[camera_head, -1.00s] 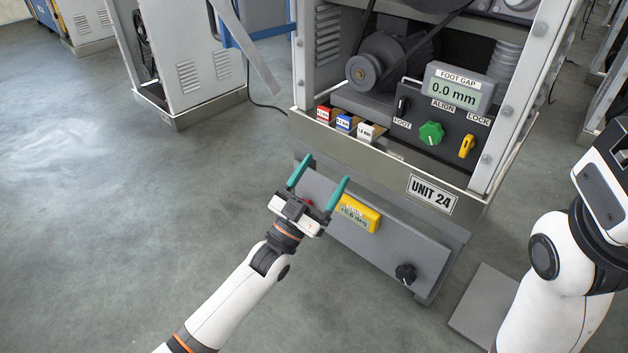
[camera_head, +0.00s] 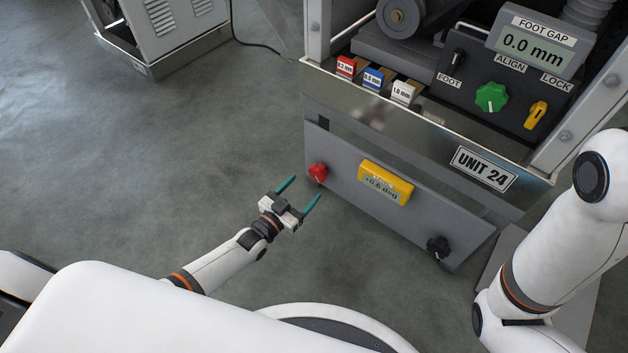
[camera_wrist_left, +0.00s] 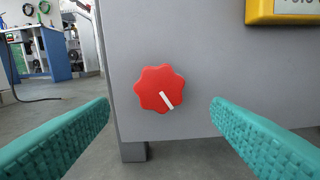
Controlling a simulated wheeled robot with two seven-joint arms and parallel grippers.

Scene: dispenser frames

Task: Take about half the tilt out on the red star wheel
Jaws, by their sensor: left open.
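The red star wheel (camera_head: 318,171) is on the left end of the grey lower panel (camera_head: 345,170) of unit 24. The yellow level readout (camera_head: 385,183) beside it appears to read +0.6 deg, though the digits are small. My left gripper (camera_head: 306,186) is open and empty, just in front of the wheel and apart from it. In the left wrist view the wheel (camera_wrist_left: 160,88) sits between the two teal fingers, beyond their tips. Its white mark points to the lower right. My right gripper is out of the picture.
A black knob (camera_head: 438,247) is on the right end of the panel. Above are a foot gap display (camera_head: 530,44) reading 0.0 mm, a green align knob (camera_head: 491,97), a yellow lock lever (camera_head: 536,114) and small coloured blocks (camera_head: 373,78). The floor to the left is clear.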

